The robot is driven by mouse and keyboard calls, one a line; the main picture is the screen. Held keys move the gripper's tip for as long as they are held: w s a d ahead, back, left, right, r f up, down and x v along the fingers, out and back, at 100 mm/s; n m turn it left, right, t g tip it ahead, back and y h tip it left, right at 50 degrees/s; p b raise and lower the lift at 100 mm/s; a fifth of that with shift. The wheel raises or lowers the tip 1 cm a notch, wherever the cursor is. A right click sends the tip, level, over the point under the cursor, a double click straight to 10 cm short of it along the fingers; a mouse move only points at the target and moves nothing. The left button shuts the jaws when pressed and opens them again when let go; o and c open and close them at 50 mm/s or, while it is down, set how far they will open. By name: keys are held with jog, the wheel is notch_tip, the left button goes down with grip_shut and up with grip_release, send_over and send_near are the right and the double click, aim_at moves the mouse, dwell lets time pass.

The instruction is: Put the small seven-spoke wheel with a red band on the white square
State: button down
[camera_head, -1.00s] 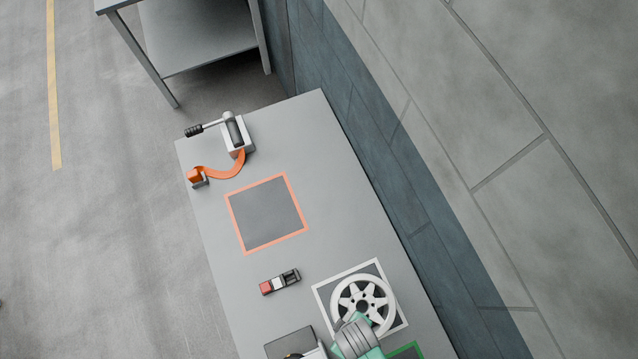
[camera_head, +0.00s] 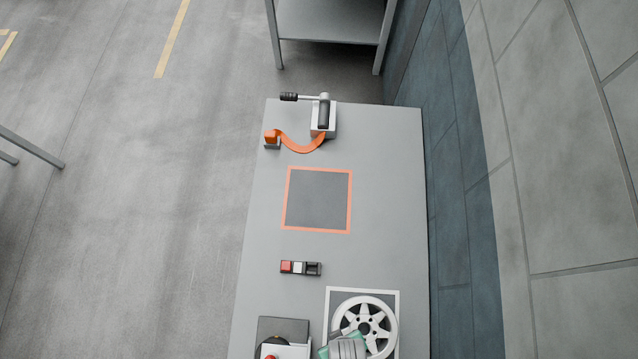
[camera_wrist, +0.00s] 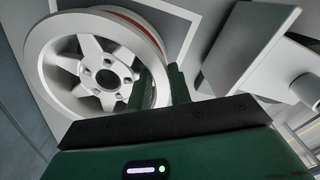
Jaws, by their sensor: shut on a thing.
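The small wheel (camera_head: 365,303) is pale, with several spokes, and lies flat or nearly flat over the white square (camera_head: 327,310) at the bottom of the head view. In the wrist view the wheel (camera_wrist: 88,77) shows a red band around its rim. My gripper (camera_head: 343,348) is at the wheel's lower left edge in the head view. In the wrist view my gripper (camera_wrist: 160,88) is shut on the rim, with green fingers at its right side. Whether the wheel's underside touches the surface cannot be told.
An orange-outlined square (camera_head: 288,200) lies empty further up the table (camera_head: 390,200). A small block with red, white and black parts (camera_head: 300,268) sits between. A lever device (camera_head: 322,118) with an orange strap stands at the far end. A dark plate (camera_head: 283,327) is at lower left.

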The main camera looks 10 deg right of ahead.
jog(key=shift+f, duration=0.5)
jog(key=c, duration=1.2)
grip_release()
